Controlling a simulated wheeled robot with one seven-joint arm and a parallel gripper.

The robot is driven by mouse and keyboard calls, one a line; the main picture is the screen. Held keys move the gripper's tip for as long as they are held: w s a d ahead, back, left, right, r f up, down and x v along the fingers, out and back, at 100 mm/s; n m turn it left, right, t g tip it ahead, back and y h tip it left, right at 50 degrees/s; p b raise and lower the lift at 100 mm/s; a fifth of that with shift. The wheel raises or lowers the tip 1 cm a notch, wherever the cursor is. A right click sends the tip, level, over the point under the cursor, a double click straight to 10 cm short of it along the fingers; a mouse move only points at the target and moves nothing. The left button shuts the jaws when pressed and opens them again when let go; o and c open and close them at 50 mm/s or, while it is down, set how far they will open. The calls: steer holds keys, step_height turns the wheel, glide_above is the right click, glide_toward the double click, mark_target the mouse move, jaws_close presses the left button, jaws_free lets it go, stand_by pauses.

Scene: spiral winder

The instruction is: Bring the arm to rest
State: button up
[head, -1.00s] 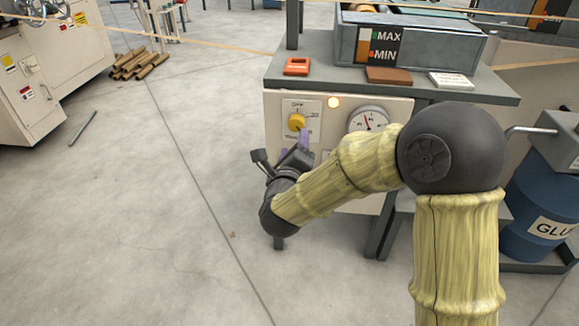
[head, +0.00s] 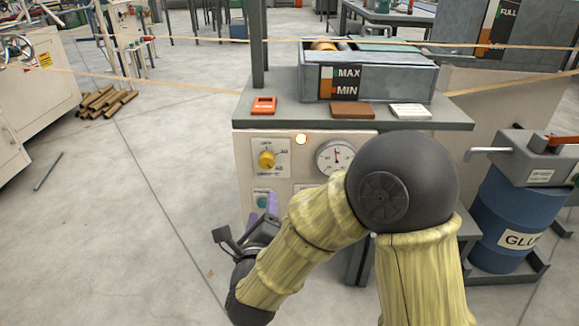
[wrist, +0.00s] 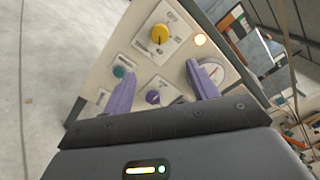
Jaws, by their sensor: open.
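My gripper (head: 262,207) is low in front of the control panel (head: 300,170), left of the picture's middle in the head view. In the wrist view its two purple fingers (wrist: 162,88) stand wide apart with nothing between them, and the panel lies beyond. My bent arm, in a yellowish sleeve with a dark elbow, hides the panel's lower right part. A yellow knob (head: 266,159) sits on the panel above the gripper; it also shows in the wrist view (wrist: 159,34). A teal button (wrist: 119,72) and a purple knob (wrist: 153,97) are on the panel too. I cannot tell whether the fingers touch anything.
A gauge (head: 335,157) and a lit lamp (head: 301,139) are on the panel. Above it, a grey shelf (head: 455,122) juts out, bearing a MAX/MIN trough (head: 400,82). A blue glue drum (head: 505,205) stands at right. Open floor (head: 100,240) lies at left.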

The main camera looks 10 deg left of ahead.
steer(key=shift+w, duration=0.1)
steer(key=w+d+n+g+p, duration=0.3)
steer(key=d+n+g+p, duration=0.5)
steer(key=d+n, duration=0.6)
steer(key=s+d+r+n+g+h+p, duration=0.2)
steer(key=s+d+n+g+p, duration=0.15)
steer(key=s+d, duration=0.4)
steer(key=s+d+r+n+g+h+p, duration=0.1)
steer(key=s+d+n+g+p, duration=0.3)
steer(key=d, duration=0.7)
step_height(320, 180, up, 38)
steer(key=n+p, duration=0.1)
steer(key=p, duration=3.5)
steer(key=shift+s+a+f, duration=0.2)
steer(key=shift+s+a, duration=0.05)
steer(key=shift+s, duration=0.1)
